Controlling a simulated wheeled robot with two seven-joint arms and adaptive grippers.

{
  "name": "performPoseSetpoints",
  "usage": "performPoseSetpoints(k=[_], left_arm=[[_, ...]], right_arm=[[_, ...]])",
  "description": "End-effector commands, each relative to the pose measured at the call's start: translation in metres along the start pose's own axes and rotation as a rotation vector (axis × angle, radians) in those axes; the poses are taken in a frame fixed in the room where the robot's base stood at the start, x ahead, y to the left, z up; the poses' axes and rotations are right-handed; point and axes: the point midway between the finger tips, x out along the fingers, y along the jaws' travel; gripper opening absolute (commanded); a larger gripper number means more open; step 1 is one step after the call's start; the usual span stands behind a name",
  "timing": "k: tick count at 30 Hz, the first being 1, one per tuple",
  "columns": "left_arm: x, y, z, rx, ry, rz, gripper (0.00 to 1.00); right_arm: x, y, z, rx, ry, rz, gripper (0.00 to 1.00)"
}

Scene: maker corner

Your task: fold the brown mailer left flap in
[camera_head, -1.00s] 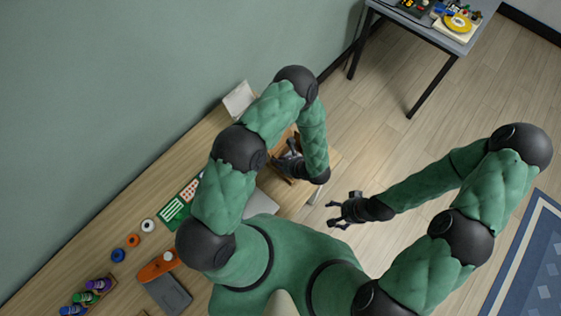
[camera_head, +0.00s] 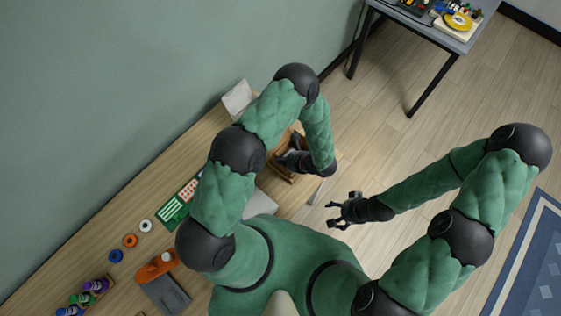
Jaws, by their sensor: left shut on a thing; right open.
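The brown mailer (camera_head: 283,173) lies near the far right end of the wooden workbench, mostly hidden behind my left arm. My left gripper (camera_head: 285,158) is at the mailer, shut on part of it; the arm hides most of the flaps, so which flap it grips is hard to see. My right gripper (camera_head: 335,212) is open and empty, out over the floor beyond the bench's right edge, apart from the mailer.
The workbench (camera_head: 205,130) runs along the green wall. A white card (camera_head: 237,98) stands behind the mailer. Green and red-dotted boards, coloured rings, an orange tool (camera_head: 156,267) and several bottles lie to the lower left. A grey table (camera_head: 440,30) stands far right; floor between is clear.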

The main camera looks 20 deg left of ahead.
Motion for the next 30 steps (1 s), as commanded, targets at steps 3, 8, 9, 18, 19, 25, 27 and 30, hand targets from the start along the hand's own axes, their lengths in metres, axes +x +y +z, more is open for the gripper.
performPoseSetpoints(k=[3,8,9,18,19,25,27,30], left_arm=[[0.002,-0.006,-0.002,0.055,-0.001,0.059,0.00],[0.003,-0.012,-0.003,0.137,0.000,0.141,0.00],[0.003,-0.013,-0.003,0.157,-0.001,0.161,0.00],[0.003,-0.020,-0.003,0.279,-0.001,0.282,0.00],[0.003,-0.021,-0.003,0.288,0.000,0.289,0.00],[0.003,-0.022,-0.002,0.323,-0.001,0.324,0.00],[0.002,-0.022,-0.002,0.328,-0.001,0.330,0.00],[0.002,-0.022,-0.002,0.331,-0.001,0.333,0.00]], right_arm=[[0.012,0.004,0.000,0.000,0.000,0.000,0.77],[0.025,0.009,-0.001,0.000,0.000,0.000,0.77],[0.028,0.010,-0.001,0.000,0.000,0.000,0.77],[0.048,0.017,-0.002,0.000,0.000,0.000,0.77],[0.050,0.018,-0.002,0.000,0.000,0.000,0.77],[0.054,0.019,-0.002,0.000,0.000,0.000,0.77],[0.055,0.020,-0.002,0.000,0.000,0.000,0.77],[0.055,0.020,-0.002,0.000,0.000,0.000,0.77]])
